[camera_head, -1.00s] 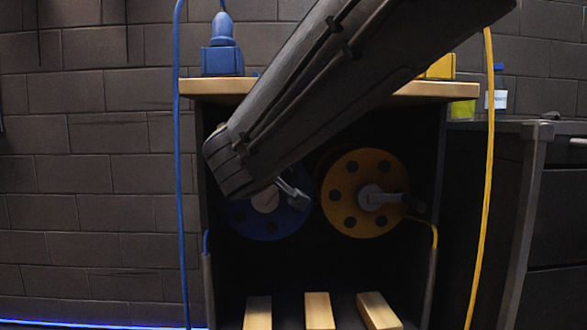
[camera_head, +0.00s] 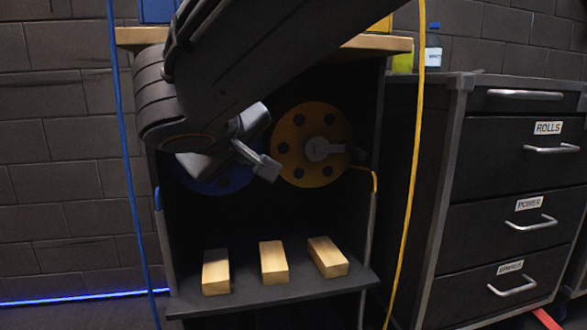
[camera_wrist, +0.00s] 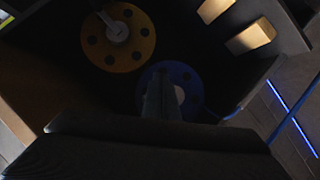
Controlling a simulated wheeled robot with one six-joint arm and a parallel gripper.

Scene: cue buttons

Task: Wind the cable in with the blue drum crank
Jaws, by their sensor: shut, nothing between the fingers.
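The blue drum (camera_head: 222,184) stands inside the dark cabinet, mostly hidden by my arm in the head view. It also shows in the wrist view (camera_wrist: 190,78), behind my gripper. I cannot make out its crank handle clearly in either view. My gripper (camera_head: 268,168) is shut and empty, in front of the cabinet opening, overlapping the blue drum's right side in the head view. I cannot tell whether it touches the drum. The blue cable (camera_head: 122,140) hangs down the cabinet's left side.
A yellow drum (camera_head: 287,158) with a grey crank (camera_head: 322,149) is right of the blue one. The yellow cable (camera_head: 413,160) hangs on the right. Several wooden blocks (camera_head: 274,263) lie on the lower shelf (camera_head: 250,293). A drawer unit (camera_head: 510,180) stands right.

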